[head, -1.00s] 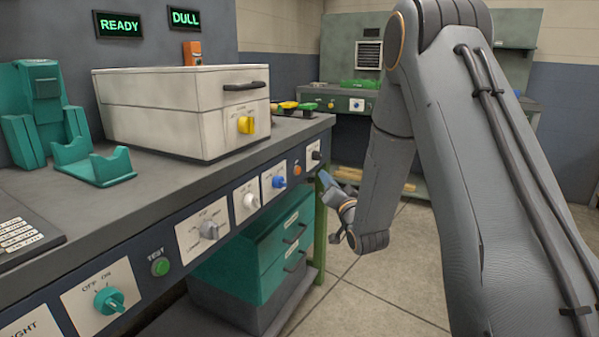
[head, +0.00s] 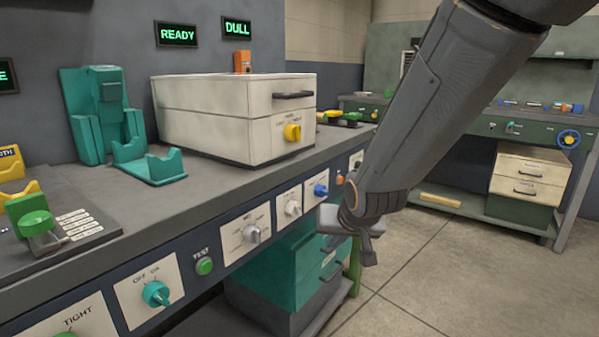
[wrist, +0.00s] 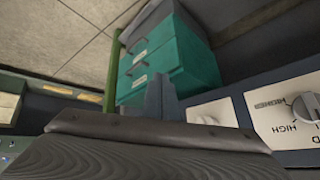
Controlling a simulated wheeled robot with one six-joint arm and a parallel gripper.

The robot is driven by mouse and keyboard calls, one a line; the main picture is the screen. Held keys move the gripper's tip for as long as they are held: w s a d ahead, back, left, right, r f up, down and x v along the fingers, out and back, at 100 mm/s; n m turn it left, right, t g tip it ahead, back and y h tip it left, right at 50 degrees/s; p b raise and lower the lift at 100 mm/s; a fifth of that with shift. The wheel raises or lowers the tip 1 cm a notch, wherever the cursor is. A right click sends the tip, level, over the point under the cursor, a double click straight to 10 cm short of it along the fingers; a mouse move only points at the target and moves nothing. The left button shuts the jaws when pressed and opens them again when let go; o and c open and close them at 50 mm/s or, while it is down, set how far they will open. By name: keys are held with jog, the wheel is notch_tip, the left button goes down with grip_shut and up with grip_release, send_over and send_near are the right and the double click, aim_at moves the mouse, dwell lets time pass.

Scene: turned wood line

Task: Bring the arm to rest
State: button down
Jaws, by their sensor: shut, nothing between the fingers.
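My arm (head: 430,110) reaches down from the upper right of the head view, its wrist end in front of the bench's front edge. In the wrist view my gripper (wrist: 161,97) shows as two blue-grey fingers close together, shut and empty, with a dark part of my wrist across the bottom. In the head view the fingers are mostly hidden by the wrist. The teal drawer unit (head: 290,265) under the bench lies behind my wrist in the head view and beyond the fingertips in the wrist view (wrist: 180,65).
The bench (head: 230,185) runs along the left with knob panels on its front. On it stand a white lidded box (head: 230,115), a teal stand (head: 95,115) and a teal cradle (head: 150,165). A second bench (head: 480,120) stands behind. The floor (head: 430,270) at right is open.

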jog(key=s+r+n+g+h, duration=0.15)
jog(key=s+n+g, duration=0.45)
jog(key=s, duration=2.1)
jog(key=d+r+m+p, duration=0.3)
jog(key=d+r+p, duration=0.2)
jog(key=p, duration=0.6)
jog(key=d+r+m+g+p, duration=0.1)
jog(key=d+r+m+p, duration=0.1)
jog(key=d+r+p, duration=0.4)
notch_tip(320, 180, up, 4)
jog(key=p, duration=0.5)
jog(key=shift+f+m+g, duration=0.15)
jog(key=shift+m+g, duration=0.15)
jog(key=shift+m, duration=0.1)
jog(key=shift+s, duration=0.1)
